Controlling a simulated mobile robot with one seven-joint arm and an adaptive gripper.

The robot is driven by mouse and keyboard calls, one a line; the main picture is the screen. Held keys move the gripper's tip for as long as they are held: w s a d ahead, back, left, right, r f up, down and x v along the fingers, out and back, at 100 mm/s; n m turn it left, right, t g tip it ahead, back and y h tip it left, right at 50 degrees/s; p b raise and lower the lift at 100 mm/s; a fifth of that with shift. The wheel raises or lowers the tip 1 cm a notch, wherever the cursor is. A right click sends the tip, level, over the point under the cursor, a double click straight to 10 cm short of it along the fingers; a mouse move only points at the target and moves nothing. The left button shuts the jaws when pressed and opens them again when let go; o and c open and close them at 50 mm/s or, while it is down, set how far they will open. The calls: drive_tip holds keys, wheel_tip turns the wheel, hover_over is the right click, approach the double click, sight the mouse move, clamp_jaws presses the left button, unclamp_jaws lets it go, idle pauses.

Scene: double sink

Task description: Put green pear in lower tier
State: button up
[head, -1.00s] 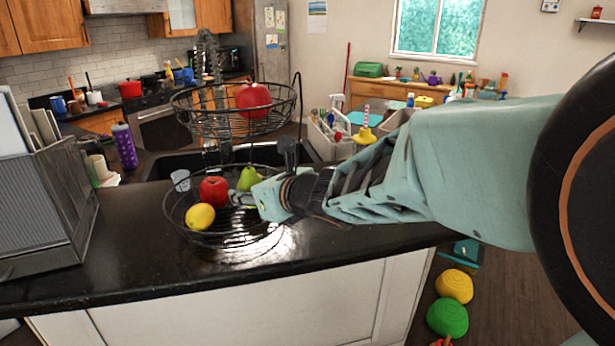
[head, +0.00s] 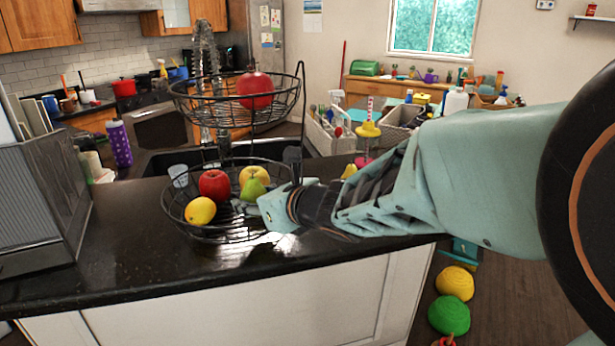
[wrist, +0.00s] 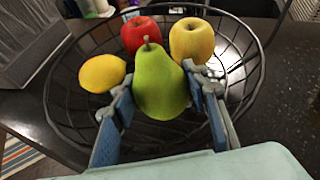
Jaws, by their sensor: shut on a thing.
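The green pear (wrist: 160,85) is between the two fingers of my gripper (wrist: 162,95), which is shut on it. In the head view the pear (head: 253,189) and my gripper (head: 262,202) are at the right part of the lower tier (head: 176,222), a black wire basket. The pear is inside the basket's outline; I cannot tell whether it touches the wires. The lower tier also shows in the wrist view (wrist: 62,100). It holds a red apple (head: 214,185), a yellow apple (head: 253,175) and a lemon (head: 200,211).
The upper tier (head: 215,110) hangs above with a red fruit (head: 255,91) in it. A dark bin-like box (head: 40,215) stands at the left on the black counter (head: 120,265). A purple bottle (head: 119,143) is behind it. The counter front is clear.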

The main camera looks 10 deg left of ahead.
drive_tip(key=shift+f+b, duration=0.35)
drive_tip(key=shift+b, duration=0.1)
drive_tip(key=o, duration=1.2)
drive_tip(key=shift+r, duration=0.1)
